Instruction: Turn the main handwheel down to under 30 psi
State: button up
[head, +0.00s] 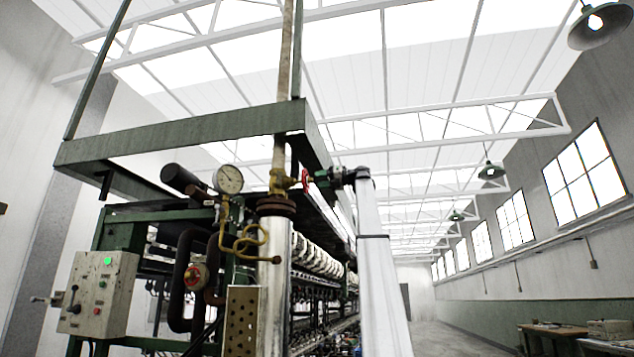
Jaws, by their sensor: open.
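A red handwheel (305,180) sits on the right side of a brass valve (281,182) on the upright pipe, seen nearly edge-on. My gripper (315,179), at the top of my white arm, points left at the handwheel from its right side. It is open, with its tips close to the wheel; I cannot tell whether they touch or straddle the rim. A round pressure gauge (229,179) with a pale face stands left of the valve. Its needle and numbers are too small to read surely.
A smaller red-centred valve (195,277) sits lower left on dark pipes. A control box (102,292) with a lit green lamp is further left. A green steel frame (180,133) hangs over the valve. The aisle floor (450,335) at right is clear, with benches at far right.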

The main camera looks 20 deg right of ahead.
aim_at(308, 181)
jog(key=n, duration=0.2)
jog(key=w+a+n, duration=0.1)
jog(key=n, duration=0.1)
jog(key=a+n, duration=0.1)
jog(key=n, duration=0.1)
jog(key=shift+w+a+n, duration=0.25)
jog(key=shift+w+n, duration=0.05)
jog(key=shift+w, duration=0.05)
dwell(0.4)
jog(key=shift+c, duration=0.3)
jog(key=c, duration=0.7)
jog(key=m, duration=0.7)
jog(key=shift+c, duration=0.2)
